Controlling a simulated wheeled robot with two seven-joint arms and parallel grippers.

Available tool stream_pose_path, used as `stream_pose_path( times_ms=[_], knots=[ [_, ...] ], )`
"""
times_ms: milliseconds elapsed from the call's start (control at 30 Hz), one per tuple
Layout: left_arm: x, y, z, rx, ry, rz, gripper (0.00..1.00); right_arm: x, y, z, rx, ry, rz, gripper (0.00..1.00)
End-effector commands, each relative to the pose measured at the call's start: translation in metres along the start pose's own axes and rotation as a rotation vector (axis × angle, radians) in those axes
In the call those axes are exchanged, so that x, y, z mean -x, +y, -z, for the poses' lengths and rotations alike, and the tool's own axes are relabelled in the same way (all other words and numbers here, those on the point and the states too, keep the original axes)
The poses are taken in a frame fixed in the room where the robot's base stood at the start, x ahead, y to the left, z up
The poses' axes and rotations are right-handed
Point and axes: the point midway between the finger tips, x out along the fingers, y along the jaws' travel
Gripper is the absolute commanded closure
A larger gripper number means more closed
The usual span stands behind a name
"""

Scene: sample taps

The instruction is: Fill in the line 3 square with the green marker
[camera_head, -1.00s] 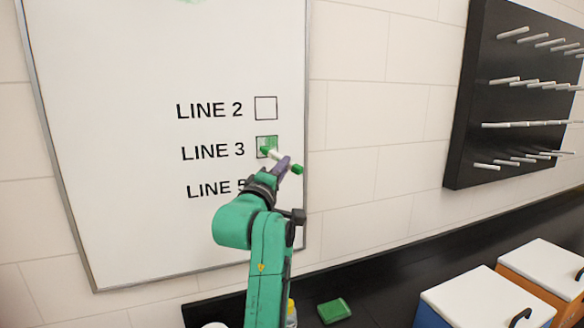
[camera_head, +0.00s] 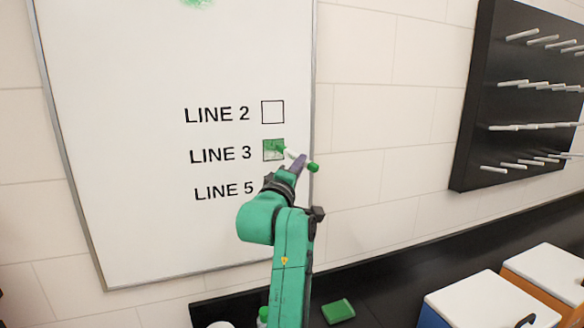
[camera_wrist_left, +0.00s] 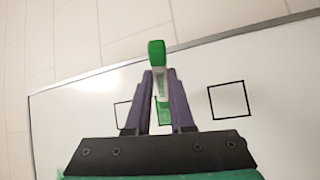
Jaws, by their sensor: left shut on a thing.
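The whiteboard (camera_head: 130,220) hangs on the wall with the words LINE 2, LINE 3 and LINE 5. The LINE 3 square (camera_head: 269,154) has green ink over much of it, with some paler patches; part is hidden by the marker. The LINE 2 square (camera_head: 273,112) is empty. The LINE 5 square is mostly hidden behind my arm. My left gripper (camera_head: 300,162) is shut on the green marker (camera_head: 313,167), whose green end points right and whose other end is at the LINE 3 square. The left wrist view shows the marker (camera_wrist_left: 157,50) between the fingers (camera_wrist_left: 161,95).
A green eraser-like block (camera_head: 338,311) lies on the black counter (camera_head: 385,290). White-lidded boxes (camera_head: 490,302) stand at the lower right. A black peg rack (camera_head: 480,110) is on the wall. A green smudge (camera_head: 197,2) shows at the board's top.

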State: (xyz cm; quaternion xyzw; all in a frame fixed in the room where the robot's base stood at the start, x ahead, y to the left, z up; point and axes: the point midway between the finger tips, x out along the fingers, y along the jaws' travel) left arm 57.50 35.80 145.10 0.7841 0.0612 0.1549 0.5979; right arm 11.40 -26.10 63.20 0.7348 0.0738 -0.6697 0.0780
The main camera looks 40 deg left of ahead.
Motion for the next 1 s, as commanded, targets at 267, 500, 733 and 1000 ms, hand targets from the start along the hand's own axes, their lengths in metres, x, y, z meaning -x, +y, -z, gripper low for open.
stream_pose_path(
  times_ms=[267,500,733,1000],
  knots=[
    [-0.017,0.002,-0.021,0.001,-0.001,0.001,1.0,0.0,-0.003,0.0,-0.001,0.001,0.003,0.16],
    [-0.018,0.002,-0.021,0.0,0.0,0.001,1.0,0.0,-0.002,0.001,-0.001,0.001,0.003,0.16],
    [-0.002,0.006,-0.034,0.002,-0.002,0.0,1.0,-0.004,-0.002,0.0,-0.001,0.001,0.003,0.16],
    [0.024,0.016,-0.053,0.001,-0.002,0.0,1.0,-0.009,-0.001,-0.001,0.0,0.0,0.001,0.16]
  ],
)
